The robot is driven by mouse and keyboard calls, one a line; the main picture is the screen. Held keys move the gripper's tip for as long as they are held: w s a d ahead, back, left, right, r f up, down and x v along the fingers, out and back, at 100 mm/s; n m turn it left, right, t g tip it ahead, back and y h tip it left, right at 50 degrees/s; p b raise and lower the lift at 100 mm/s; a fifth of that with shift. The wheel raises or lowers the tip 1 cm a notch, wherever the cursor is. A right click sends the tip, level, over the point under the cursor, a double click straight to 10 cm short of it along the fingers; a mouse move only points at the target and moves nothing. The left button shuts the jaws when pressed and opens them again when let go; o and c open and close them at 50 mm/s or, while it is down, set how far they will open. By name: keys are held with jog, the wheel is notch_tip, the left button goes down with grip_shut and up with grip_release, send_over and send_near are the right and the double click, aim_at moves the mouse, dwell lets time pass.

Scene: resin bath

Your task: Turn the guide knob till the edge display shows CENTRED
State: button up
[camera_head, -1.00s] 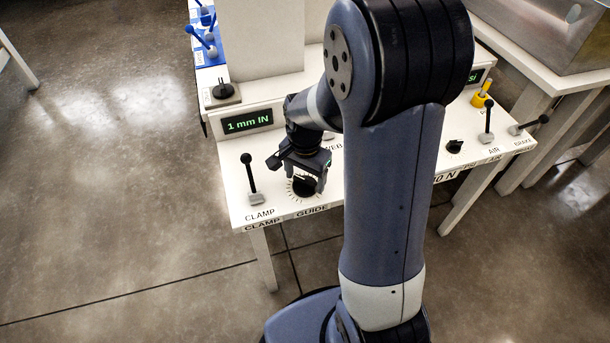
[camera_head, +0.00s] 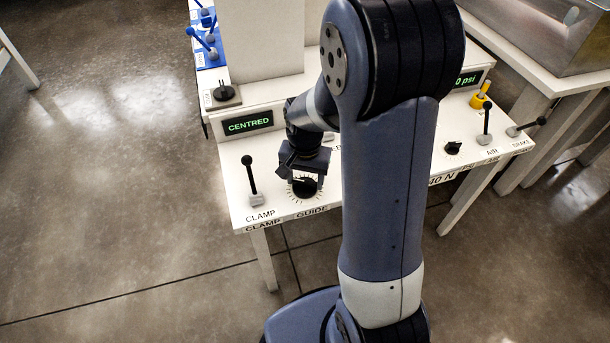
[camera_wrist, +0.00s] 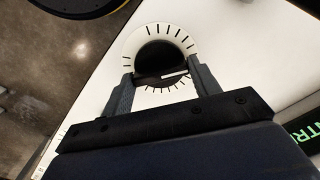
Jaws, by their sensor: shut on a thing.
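The guide knob (camera_head: 304,188) is a black dial on the white panel, above the GUIDE label. It also shows in the wrist view (camera_wrist: 157,57), ringed by a white scale with black tick marks. My gripper (camera_head: 306,181) is over the knob, and in the wrist view its two fingers (camera_wrist: 162,80) stand on either side of the knob's grip bar, shut on it. A white pointer line shows on the bar. The edge display (camera_head: 248,124) reads CENTRED in green letters, and part of it shows at the right of the wrist view (camera_wrist: 306,128).
The clamp lever (camera_head: 251,182) stands upright left of the knob. On the right are another black knob (camera_head: 453,148), the air lever (camera_head: 487,122), the brake lever (camera_head: 527,126) and a yellow part (camera_head: 481,96). My arm hides the panel's middle.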

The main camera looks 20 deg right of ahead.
aim_at(305, 181)
jog(key=o, duration=1)
jog(key=shift+r, duration=0.1)
notch_tip(305, 181, up, 11)
jog(key=p, duration=0.2)
jog(key=shift+f, duration=0.2)
notch_tip(305, 181, down, 10)
jog(key=shift+f+b, duration=0.2)
jog(key=shift+b, duration=0.9)
jog(key=shift+f, duration=0.35)
jog(key=shift+r+m+b, duration=0.15)
jog(key=shift+m+b, duration=0.15)
jog(key=shift+m, duration=0.7)
